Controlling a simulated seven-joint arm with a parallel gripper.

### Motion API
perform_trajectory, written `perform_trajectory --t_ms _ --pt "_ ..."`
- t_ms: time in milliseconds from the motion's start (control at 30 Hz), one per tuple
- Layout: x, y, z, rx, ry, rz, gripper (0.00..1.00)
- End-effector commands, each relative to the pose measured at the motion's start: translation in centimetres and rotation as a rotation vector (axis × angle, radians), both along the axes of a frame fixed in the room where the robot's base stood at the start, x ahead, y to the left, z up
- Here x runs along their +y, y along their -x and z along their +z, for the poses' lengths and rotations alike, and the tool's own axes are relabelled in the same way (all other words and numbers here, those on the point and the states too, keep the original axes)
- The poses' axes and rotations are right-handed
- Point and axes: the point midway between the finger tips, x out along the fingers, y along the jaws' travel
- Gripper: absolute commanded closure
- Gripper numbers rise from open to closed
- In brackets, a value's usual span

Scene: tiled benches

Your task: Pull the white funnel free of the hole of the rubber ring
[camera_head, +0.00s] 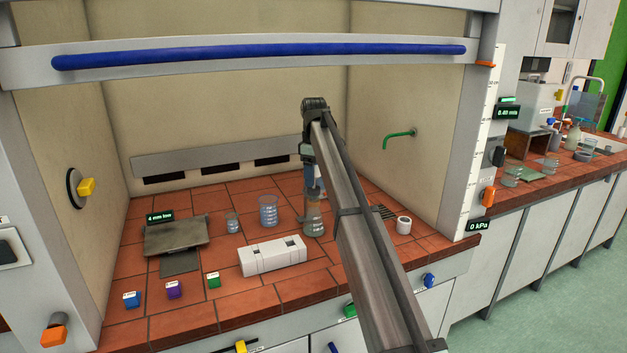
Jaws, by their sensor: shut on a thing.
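A conical glass flask (313,221) stands on the red tiles near the middle of the fume hood. My gripper (312,192) points down just above its neck, shut on a small pale piece that appears to be the white funnel (320,187). My arm hides part of it. The rubber ring is too small to make out at the flask's mouth. I cannot tell whether the funnel is still in its hole.
A white block with square holes (272,257) stands left of the flask, with glass beakers (268,214) behind it. A white cup (403,225) stands to the right. A grey plate (178,237) and small coloured blocks (173,290) are at left. The blue-barred sash (260,55) spans above.

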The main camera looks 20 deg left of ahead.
Motion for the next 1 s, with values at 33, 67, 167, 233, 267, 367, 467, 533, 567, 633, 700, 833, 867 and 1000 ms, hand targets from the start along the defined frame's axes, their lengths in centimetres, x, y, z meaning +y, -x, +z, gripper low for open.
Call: perform_trajectory --t_ms 33,67,167,233,267,367,467,533,567,633,700,833,867,1000 --pt "0.0 0.0 0.2 0.000 0.000 0.000 0.67" --pt "0.0 0.0 0.4 0.000 0.000 0.000 0.67" --pt "0.0 0.0 0.7 0.000 0.000 0.000 0.67" --pt "0.0 0.0 1.0 0.000 0.000 0.000 0.67" --pt "0.0 0.0 1.1 0.000 0.000 0.000 0.67" --pt "0.0 -0.1 1.5 -0.001 0.000 0.000 0.67" --pt "0.0 -0.1 1.9 -0.001 0.000 0.000 0.67" --pt "0.0 -0.1 2.2 -0.001 0.000 0.000 0.67" --pt "0.0 0.0 2.4 -0.001 -0.001 0.000 0.67" --pt "0.0 0.0 2.7 -0.001 -0.001 0.000 0.67" --pt "0.0 0.0 2.9 -0.001 0.000 0.000 0.67" --pt "0.0 0.0 3.5 0.000 0.000 0.000 0.67" --pt "0.0 0.0 3.6 0.000 0.000 0.000 0.67" --pt "0.0 0.0 4.1 0.000 0.000 0.000 0.67"
